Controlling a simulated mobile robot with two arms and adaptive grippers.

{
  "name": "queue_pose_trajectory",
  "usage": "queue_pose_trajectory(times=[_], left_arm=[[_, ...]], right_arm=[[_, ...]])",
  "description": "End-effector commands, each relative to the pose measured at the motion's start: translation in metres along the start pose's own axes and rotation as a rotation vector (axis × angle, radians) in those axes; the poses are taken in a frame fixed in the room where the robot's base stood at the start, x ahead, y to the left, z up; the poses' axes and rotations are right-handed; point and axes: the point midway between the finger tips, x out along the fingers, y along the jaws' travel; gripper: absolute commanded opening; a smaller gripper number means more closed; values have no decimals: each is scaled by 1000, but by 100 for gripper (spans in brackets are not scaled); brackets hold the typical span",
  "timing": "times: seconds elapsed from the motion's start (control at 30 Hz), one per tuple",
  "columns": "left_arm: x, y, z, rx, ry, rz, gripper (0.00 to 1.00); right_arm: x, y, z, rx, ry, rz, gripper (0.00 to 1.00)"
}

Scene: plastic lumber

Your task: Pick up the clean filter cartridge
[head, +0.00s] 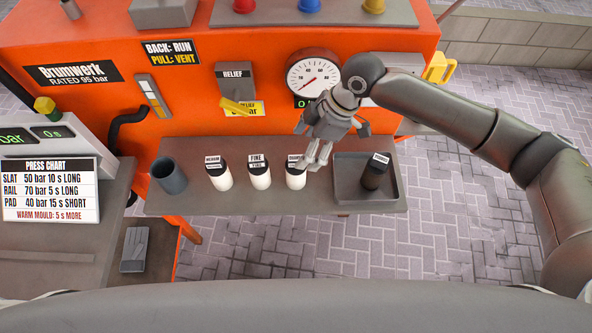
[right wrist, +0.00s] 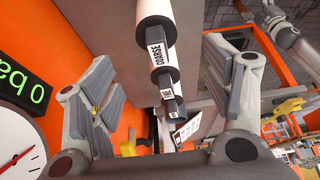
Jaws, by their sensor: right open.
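Three white filter cartridges with black caps stand upright in a row on the grey shelf (head: 230,204): one whose label seems to read MEDIUM (head: 218,177), one marked FINE (head: 259,176) and one marked COARSE (head: 296,178). A dark cartridge (head: 373,176) stands in the grey tray (head: 346,195) at the right. My right gripper (head: 318,165) is open, just above and to the right of the COARSE cartridge. In the right wrist view the COARSE cartridge (right wrist: 154,28) shows between the spread fingers (right wrist: 160,88), not gripped. My left gripper is not seen in the head view.
An empty-looking dark cup (head: 168,176) stands at the shelf's left end. Behind the shelf is the orange press (head: 200,120) with a pressure gauge (head: 314,75) and a yellow relief lever (head: 236,107). A press chart (head: 50,190) stands at the left.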

Motion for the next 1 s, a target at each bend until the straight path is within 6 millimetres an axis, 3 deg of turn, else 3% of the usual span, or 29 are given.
queue_pose_trajectory(times=[0.3, 1.0], left_arm=[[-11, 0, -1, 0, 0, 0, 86], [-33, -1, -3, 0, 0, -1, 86]], right_arm=[[46, -1, -1, 0, -1, -4, 73], [104, 3, 0, 0, -2, -2, 73]])
